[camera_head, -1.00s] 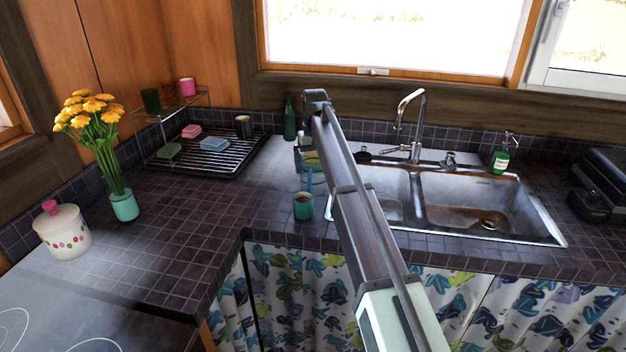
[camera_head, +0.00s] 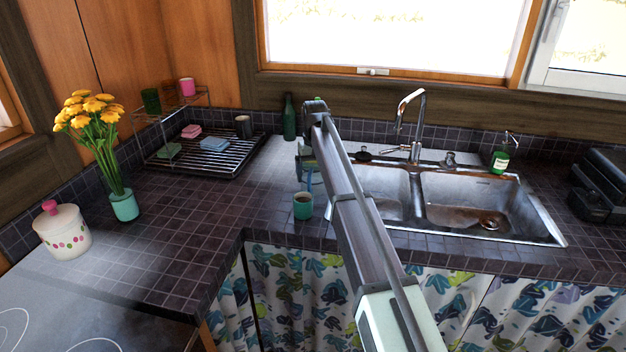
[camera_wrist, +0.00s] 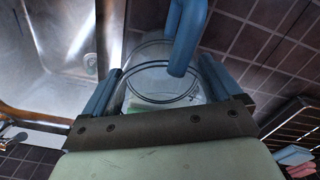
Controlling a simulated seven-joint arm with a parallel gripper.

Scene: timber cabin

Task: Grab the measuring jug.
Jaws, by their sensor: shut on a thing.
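The measuring jug (camera_wrist: 150,68) is clear, with dark rings around it and a thick blue handle (camera_wrist: 186,38). In the wrist view it sits between the two blue fingers of my gripper (camera_wrist: 160,86), which is shut on it. A small green patch shows by its lower part; I cannot tell what it is.
The sink (camera_head: 483,182) and tap (camera_head: 417,125) are to the right. A dish rack (camera_head: 228,158) is to the left. The counter's left middle is clear.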

